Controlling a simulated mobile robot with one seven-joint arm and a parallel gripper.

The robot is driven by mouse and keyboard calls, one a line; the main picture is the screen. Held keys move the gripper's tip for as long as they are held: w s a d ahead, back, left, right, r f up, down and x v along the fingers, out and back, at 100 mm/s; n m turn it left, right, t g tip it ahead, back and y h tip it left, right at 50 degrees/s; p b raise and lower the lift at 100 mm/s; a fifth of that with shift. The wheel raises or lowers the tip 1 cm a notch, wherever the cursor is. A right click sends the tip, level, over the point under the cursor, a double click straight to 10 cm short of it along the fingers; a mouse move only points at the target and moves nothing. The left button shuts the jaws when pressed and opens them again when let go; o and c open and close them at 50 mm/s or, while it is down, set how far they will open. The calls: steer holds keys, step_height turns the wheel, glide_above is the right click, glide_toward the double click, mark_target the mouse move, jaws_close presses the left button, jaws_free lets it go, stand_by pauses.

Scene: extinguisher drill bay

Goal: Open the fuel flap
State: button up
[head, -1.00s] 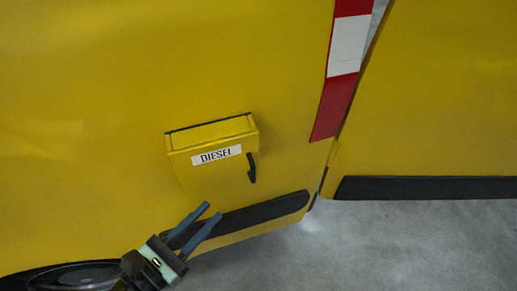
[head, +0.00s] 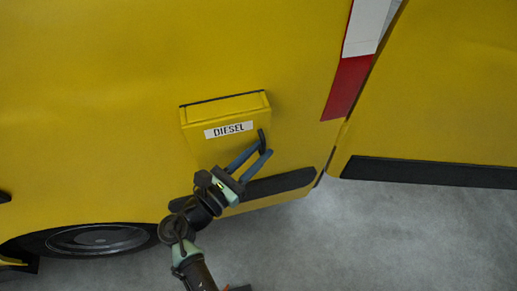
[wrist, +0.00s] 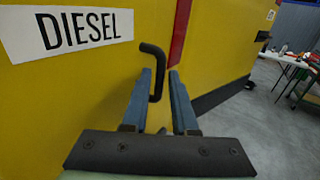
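The fuel flap (head: 225,112) is a yellow box-like cover on the side of a yellow vehicle, with a white DIESEL label (head: 229,130). It looks closed. A black bent handle (head: 262,139) sits at its right side; the handle also shows in the wrist view (wrist: 156,68). My gripper (head: 262,153) is open, its two blue-grey fingers pointing at the handle. In the wrist view the handle's lower end appears between the fingertips (wrist: 161,72). I cannot tell whether either finger touches it.
A black sill strip (head: 285,181) runs below the flap, and a wheel (head: 95,239) is at lower left. A red and white strip (head: 352,75) is to the right. Grey floor (head: 380,240) lies clear. A table (wrist: 290,61) stands at far right in the wrist view.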

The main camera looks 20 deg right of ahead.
steer(key=shift+w+d, duration=0.1)
steer(key=shift+d, duration=0.1)
steer(key=shift+c, duration=0.3)
jaws_close()
stand_by(1.1)
